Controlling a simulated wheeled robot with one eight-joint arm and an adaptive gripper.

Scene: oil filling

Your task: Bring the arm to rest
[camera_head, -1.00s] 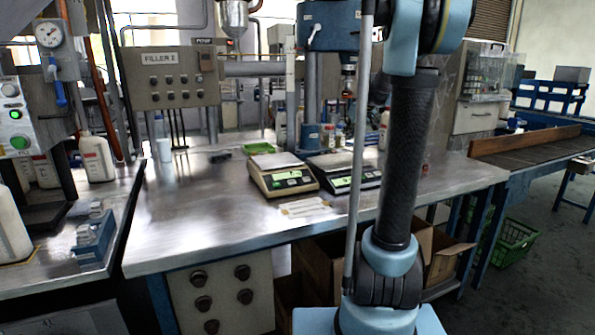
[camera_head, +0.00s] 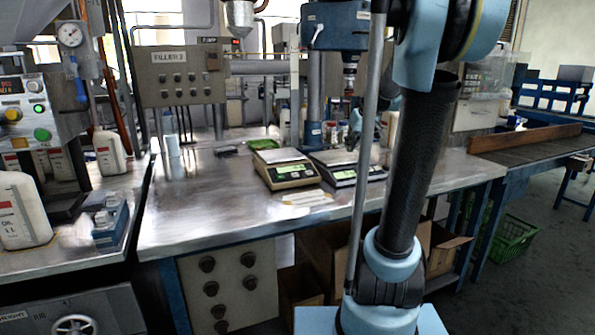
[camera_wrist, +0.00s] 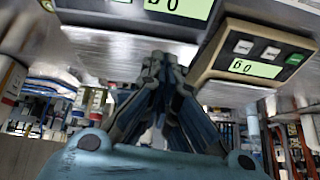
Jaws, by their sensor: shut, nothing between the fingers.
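My arm rises at the right of the head view, its dark link leaning slightly right. A light blue part of it shows behind, over the far side of the bench. My gripper (camera_wrist: 163,62) is in the wrist view, its fingers brought together with nothing between them. That view is upside down and shows two scales near the fingers, one on the right (camera_wrist: 225,75) and one at the top. In the head view, the gripper is small and partly hidden by my arm, above the bench by the scales.
A beige scale (camera_head: 284,170) and a dark scale (camera_head: 345,168) stand on the metal bench (camera_head: 215,225). A control box (camera_head: 183,73) and blue filler head (camera_head: 336,25) stand behind. White jugs (camera_head: 22,212) are at left. The bench's front left is clear.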

